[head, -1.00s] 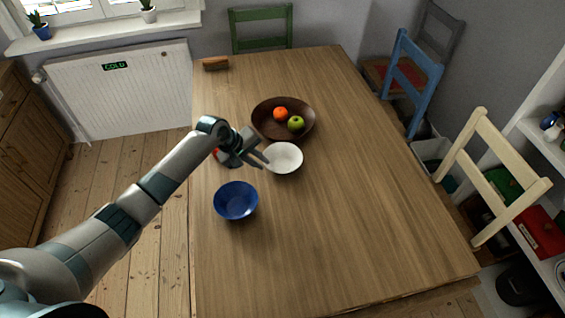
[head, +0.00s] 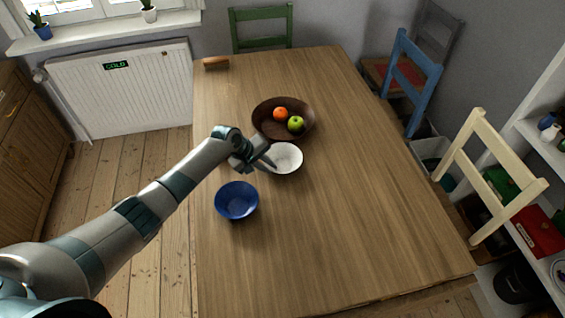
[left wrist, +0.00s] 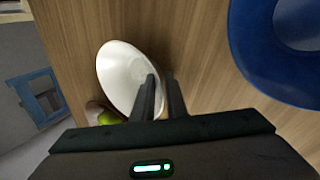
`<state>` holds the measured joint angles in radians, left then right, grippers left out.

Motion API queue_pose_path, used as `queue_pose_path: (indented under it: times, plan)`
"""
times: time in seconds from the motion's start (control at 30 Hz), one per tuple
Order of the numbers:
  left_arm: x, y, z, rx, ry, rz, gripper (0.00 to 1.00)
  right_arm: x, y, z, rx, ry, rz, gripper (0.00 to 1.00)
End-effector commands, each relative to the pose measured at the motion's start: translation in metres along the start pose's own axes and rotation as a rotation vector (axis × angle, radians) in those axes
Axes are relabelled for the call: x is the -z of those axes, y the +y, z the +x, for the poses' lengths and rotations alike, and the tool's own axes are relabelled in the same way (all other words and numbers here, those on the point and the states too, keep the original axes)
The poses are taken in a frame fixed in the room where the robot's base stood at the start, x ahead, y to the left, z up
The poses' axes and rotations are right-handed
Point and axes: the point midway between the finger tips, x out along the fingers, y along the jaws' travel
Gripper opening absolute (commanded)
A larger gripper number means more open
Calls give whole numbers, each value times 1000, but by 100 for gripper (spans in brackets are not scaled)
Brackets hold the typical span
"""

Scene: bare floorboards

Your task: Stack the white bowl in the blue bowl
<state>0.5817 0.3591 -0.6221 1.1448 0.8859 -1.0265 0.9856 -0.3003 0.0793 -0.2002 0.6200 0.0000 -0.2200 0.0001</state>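The white bowl (head: 287,158) sits upright on the wooden table, near the table's middle. The blue bowl (head: 237,201) stands apart from it, nearer to me and to the left, and looks empty. My left gripper (head: 268,160) is at the white bowl's left rim. In the left wrist view, the fingers (left wrist: 162,92) are parted, one over the inside of the white bowl (left wrist: 122,75) and one outside its rim. Part of the blue bowl (left wrist: 245,50) shows at the upper right there. My right gripper is not in view.
A dark brown bowl (head: 262,124) with an orange (head: 280,114) and a green apple (head: 296,124) stands just behind the white bowl. A small brown block (head: 216,63) lies at the table's far left. The table's right and near parts are clear.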

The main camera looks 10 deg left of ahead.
Motion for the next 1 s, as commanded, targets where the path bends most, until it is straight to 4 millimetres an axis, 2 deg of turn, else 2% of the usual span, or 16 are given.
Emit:
queue_pose_path:
  times: [0.17,0.23,0.73,1.0]
  plan:
    - [0,0,0,0,0,0,12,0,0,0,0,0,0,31]
    - [0,0,0,0,0,0,0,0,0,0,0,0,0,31]
    - [0,3,-3,-2,0,1,0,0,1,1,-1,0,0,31]
    - [1,15,-24,-5,1,2,0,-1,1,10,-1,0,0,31]
